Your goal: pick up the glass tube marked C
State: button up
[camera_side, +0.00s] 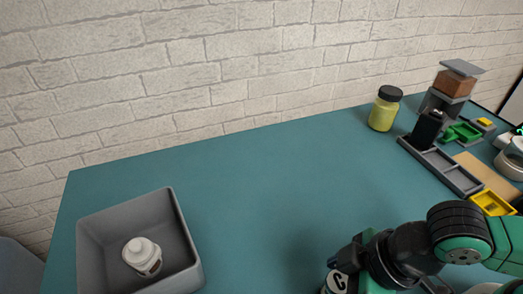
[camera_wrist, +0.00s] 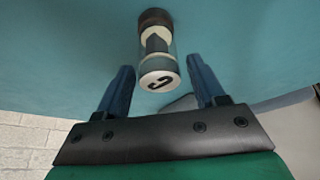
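The glass tube marked C (camera_wrist: 156,45) is in the upper middle of the wrist view. It has a dark band at its far end, a clear middle and a pale cap with a black C at its near end. In the side view the tube (camera_side: 337,283) is partly cut off by the bottom edge, with its C facing up. My gripper (camera_wrist: 160,66) is open, with one finger on each side of the tube's near end and visible gaps between. In the side view my gripper (camera_side: 348,264) is right by the tube, and its fingers are partly hidden.
A grey bin (camera_side: 192,270) holding a white bottle (camera_side: 141,254) stands at the left on the teal table (camera_side: 260,190). A yellow jar (camera_side: 384,109) stands at the back. Grey trays (camera_side: 440,166), a green part (camera_side: 462,133) and a yellow tray (camera_side: 492,203) are at right. The table's middle is clear.

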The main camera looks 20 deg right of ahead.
grip_shut()
jog(key=shift+r, duration=0.2)
